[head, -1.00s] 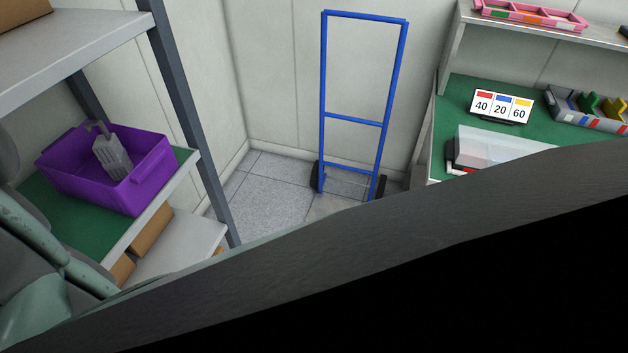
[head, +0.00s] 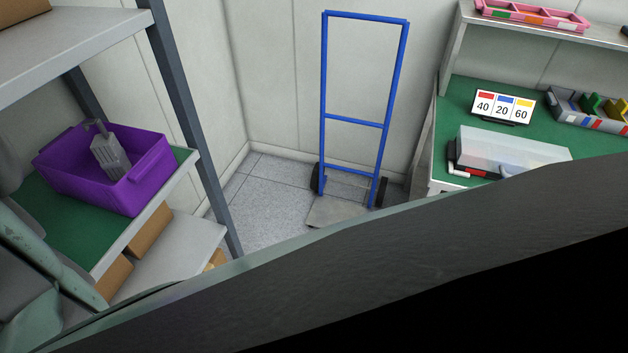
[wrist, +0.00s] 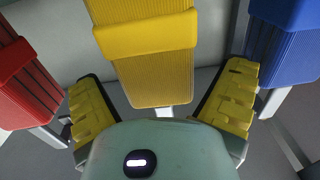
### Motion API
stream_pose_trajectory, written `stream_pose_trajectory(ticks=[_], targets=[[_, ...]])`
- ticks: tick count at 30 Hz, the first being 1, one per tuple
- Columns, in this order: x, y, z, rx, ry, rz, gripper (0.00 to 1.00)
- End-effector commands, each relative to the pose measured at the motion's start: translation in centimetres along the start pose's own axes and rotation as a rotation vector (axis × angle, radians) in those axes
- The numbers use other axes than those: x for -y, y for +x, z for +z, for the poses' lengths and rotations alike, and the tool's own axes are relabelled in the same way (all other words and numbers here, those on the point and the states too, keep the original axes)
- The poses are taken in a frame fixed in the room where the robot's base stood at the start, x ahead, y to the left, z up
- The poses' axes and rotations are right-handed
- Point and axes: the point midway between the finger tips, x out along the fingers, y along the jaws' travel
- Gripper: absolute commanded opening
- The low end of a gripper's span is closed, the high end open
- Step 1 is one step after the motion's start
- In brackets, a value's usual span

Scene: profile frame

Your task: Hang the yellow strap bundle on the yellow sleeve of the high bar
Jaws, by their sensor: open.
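In the wrist view, the yellow strap bundle (wrist: 157,80) hangs at the upper middle, with a wider yellow band across its upper part. My gripper (wrist: 163,82) is open, its two yellow-padded fingers on either side of the bundle's lower part. Gaps show between the bundle and both fingers. A red bundle (wrist: 22,85) is at the left and a blue bundle (wrist: 285,45) at the right. I cannot make out the high bar or its yellow sleeve, and neither bundles nor gripper show in the head view.
In the head view, a purple bin (head: 110,180) sits on the left shelf. A blue hand truck (head: 355,120) stands by the back wall. A green bench (head: 455,95) at right holds a number sign (head: 503,105) and a clear-lidded box (head: 510,150). A dark shape hides the lower right.

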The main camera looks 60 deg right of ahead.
Motion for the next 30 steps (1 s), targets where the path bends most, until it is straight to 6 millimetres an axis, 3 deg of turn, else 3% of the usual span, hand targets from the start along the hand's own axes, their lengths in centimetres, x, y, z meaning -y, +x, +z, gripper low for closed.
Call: stream_pose_trajectory(ticks=[9,30], targets=[[-0.21,0.69,-0.02,-0.001,-0.001,0.004,0.95],[-0.15,0.65,-0.01,-0.001,-0.001,0.003,0.23]])
